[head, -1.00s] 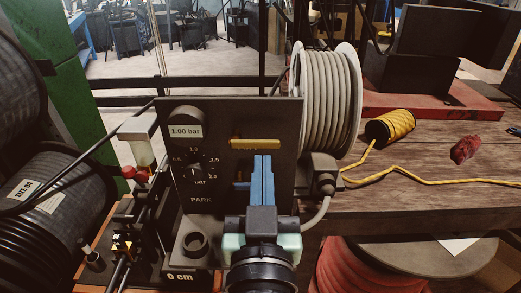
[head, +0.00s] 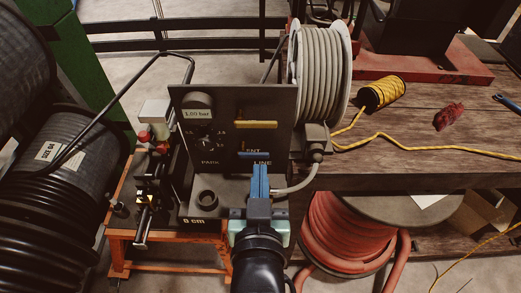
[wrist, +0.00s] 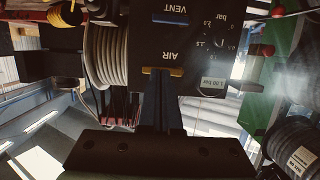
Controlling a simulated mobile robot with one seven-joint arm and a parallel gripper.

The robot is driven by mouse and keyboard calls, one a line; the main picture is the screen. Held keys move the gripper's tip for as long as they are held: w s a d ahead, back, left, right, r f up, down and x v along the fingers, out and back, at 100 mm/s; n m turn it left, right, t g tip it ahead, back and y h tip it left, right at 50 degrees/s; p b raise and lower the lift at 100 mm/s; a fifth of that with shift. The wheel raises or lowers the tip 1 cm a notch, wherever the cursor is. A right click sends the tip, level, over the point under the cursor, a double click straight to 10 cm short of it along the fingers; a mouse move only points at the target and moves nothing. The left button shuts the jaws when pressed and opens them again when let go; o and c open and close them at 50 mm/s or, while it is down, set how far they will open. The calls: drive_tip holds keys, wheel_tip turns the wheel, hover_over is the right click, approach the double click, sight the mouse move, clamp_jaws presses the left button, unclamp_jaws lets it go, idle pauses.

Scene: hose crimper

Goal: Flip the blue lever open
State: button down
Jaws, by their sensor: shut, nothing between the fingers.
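My gripper (head: 260,167) has blue fingers, shut and empty. In the head view its tips are just below the blue lever's right part; I cannot tell whether they touch it. In the wrist view the fingertips (wrist: 158,76) overlap the yellow lever (wrist: 176,72) and show apart from the blue one.
The yellow lever also shows above the blue one in the head view (head: 255,124). A gauge reading 1.00 bar (head: 197,114) and a dial (head: 205,142) sit at the panel's left. A grey hose reel (head: 320,70) stands behind right. Yellow cord (head: 383,93) lies on the wooden bench (head: 430,165).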

drive_tip(key=shift+w, duration=0.1)
drive_tip(key=p, duration=0.2)
hover_over(261, 156)
drive_tip(key=v, duration=0.2)
wheel_tip(261, 156, down, 3)
drive_tip(key=shift+f, duration=1.95)
